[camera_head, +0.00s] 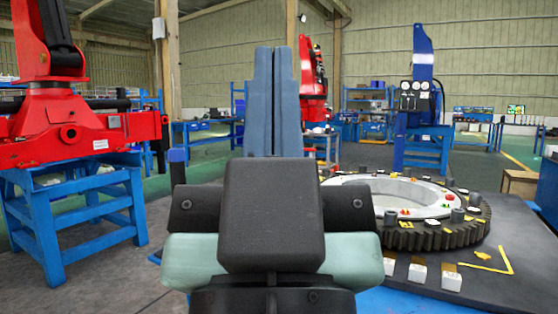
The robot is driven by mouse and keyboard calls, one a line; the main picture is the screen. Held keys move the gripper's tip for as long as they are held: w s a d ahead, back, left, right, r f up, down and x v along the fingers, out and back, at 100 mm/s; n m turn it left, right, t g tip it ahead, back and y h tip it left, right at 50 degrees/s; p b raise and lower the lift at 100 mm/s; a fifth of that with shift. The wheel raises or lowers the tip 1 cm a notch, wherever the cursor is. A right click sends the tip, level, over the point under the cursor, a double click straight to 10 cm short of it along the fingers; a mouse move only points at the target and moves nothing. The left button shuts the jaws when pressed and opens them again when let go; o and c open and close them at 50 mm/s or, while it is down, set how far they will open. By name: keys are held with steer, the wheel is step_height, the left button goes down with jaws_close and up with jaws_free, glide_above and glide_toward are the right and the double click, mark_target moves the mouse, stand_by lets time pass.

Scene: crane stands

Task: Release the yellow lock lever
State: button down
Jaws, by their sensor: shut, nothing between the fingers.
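My gripper (274,52) points up and away in the middle of the view. Its two long blue-grey fingers lie side by side, shut, with nothing visible between them. I cannot make out a yellow lock lever for certain. Small yellow parts show on the large toothed ring (408,238) right of my gripper. A small yellow piece (482,255) lies on the dark table beside the ring. My gripper's dark body hides the ring's left side and whatever lies straight behind it.
The dark table (520,268) holds the ring, several white blocks (419,271) at its front and a yellow L-shaped mark (508,264). A red crane (75,125) stands on a blue stand (48,240) at left. A blue crane (424,90) stands behind. Open floor (165,215) lies between.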

step_height(320, 180, up, 28)
steer(key=p, duration=2.5)
